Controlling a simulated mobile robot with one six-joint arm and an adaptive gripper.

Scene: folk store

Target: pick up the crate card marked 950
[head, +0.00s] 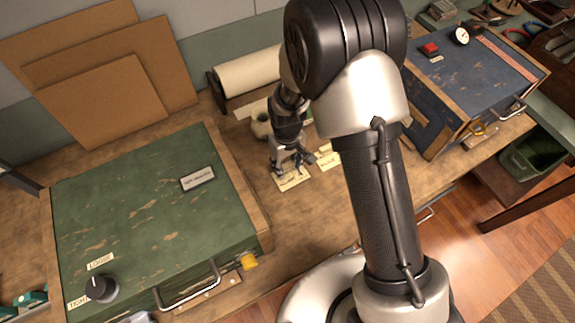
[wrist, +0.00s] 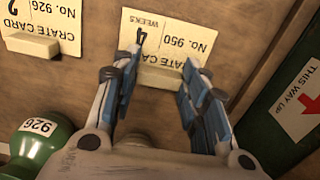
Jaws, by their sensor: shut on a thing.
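The crate card marked 950 (wrist: 165,40) is a cream card with "4 weeks" on it and a pale raised block (wrist: 160,78) along its edge. In the wrist view my gripper (wrist: 161,72) has one blue-padded finger at each side of that block and is shut on it. In the head view my gripper (head: 291,160) points down at the card (head: 293,181) on the wooden bench. I cannot tell whether the card is clear of the bench. The fingers hide part of it.
A second card, marked 926 (wrist: 42,22), lies to the left in the wrist view. A green object labelled 926 (wrist: 38,145) is below it. A green box (head: 150,215) stands left of the cards, a blue box (head: 465,75) right. A paper roll (head: 250,70) lies behind.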

